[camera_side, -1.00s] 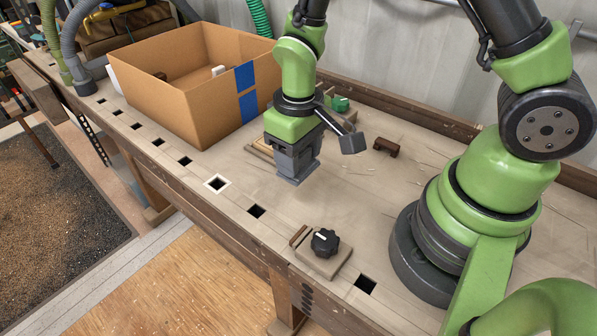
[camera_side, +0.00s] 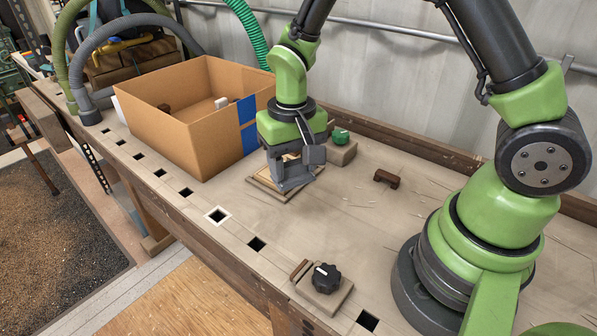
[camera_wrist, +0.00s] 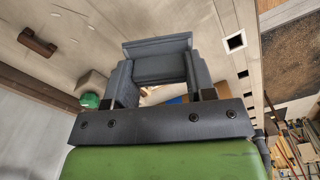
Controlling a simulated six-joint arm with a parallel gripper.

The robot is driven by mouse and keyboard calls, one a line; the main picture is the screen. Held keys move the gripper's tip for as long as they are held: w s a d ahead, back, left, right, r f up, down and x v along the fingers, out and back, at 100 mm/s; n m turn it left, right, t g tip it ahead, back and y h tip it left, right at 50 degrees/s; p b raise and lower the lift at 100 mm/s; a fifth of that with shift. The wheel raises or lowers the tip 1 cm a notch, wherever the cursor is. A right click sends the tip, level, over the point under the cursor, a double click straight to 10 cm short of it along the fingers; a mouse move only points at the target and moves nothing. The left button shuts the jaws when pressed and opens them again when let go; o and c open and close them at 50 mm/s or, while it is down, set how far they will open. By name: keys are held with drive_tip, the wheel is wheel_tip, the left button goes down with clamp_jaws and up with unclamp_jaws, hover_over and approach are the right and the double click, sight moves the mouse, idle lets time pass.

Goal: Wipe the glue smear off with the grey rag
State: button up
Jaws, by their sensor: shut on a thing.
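My gripper (camera_side: 290,172) is shut on a grey piece, which I take to be the grey rag (camera_side: 294,184). It is at the low end of the fingers, over or beside a shallow wooden board (camera_side: 262,186) with a raised edge. Whether the rag touches the board cannot be told. In the wrist view my gripper (camera_wrist: 160,72) has the grey rag (camera_wrist: 158,45) across its fingertips. No glue smear can be made out; the gripper and rag hide part of the board.
An open cardboard box (camera_side: 190,138) with blue tape stands left of the gripper. A block with a green knob (camera_side: 341,137) sits behind it. A brown handle (camera_side: 387,178) lies to the right. A black knob on a block (camera_side: 326,278) is at the front edge. Square holes run along the bench.

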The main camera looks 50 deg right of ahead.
drive_tip(key=w+d+m, duration=0.6)
drive_tip(key=d+m, duration=0.1)
drive_tip(key=m, duration=0.6)
drive_tip(key=shift+f, duration=2.2)
